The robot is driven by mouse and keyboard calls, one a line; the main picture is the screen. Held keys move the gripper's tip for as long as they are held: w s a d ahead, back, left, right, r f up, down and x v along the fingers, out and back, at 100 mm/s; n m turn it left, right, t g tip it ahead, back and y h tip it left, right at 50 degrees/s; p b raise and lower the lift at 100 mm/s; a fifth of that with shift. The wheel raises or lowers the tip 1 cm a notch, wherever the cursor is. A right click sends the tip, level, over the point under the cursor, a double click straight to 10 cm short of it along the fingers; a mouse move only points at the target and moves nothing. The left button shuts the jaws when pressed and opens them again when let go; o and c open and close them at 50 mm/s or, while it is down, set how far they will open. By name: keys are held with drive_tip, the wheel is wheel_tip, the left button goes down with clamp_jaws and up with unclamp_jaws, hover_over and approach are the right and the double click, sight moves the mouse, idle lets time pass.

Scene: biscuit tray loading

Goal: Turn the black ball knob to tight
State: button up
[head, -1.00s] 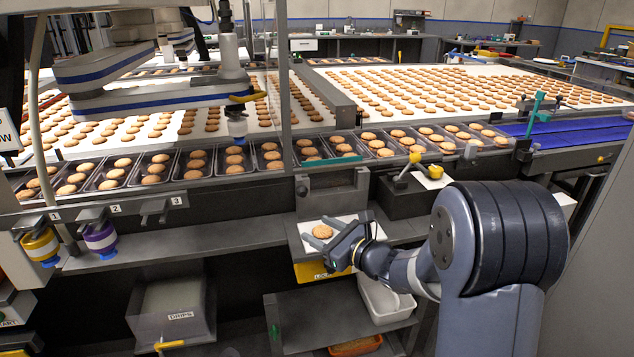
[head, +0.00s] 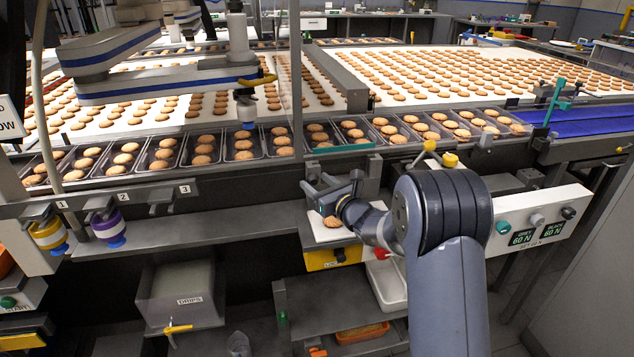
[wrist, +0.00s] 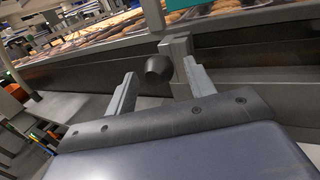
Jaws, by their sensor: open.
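A dark, rounded knob (wrist: 158,69) shows in the wrist view, in front of a grey bracket (wrist: 178,48) below the conveyor edge. It appears between the two fingertips of my gripper (wrist: 159,72), with a gap on each side. My gripper is open and holds nothing. In the head view my gripper (head: 317,186) is at the front edge of the line, by a dark knob (head: 313,171). I cannot tell how far the knob lies beyond the fingertips, and no tight mark is readable.
A white plate (head: 320,234) with a biscuit (head: 332,221) lies below my gripper. Trays of biscuits (head: 243,146) line the conveyor behind. A white panel (head: 545,220) with teal, grey and black knobs stands at right. A white bin (head: 388,288) is below.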

drive_tip(key=shift+w+a, duration=0.25)
drive_tip(key=shift+c, duration=0.2)
drive_tip(key=c, duration=0.9)
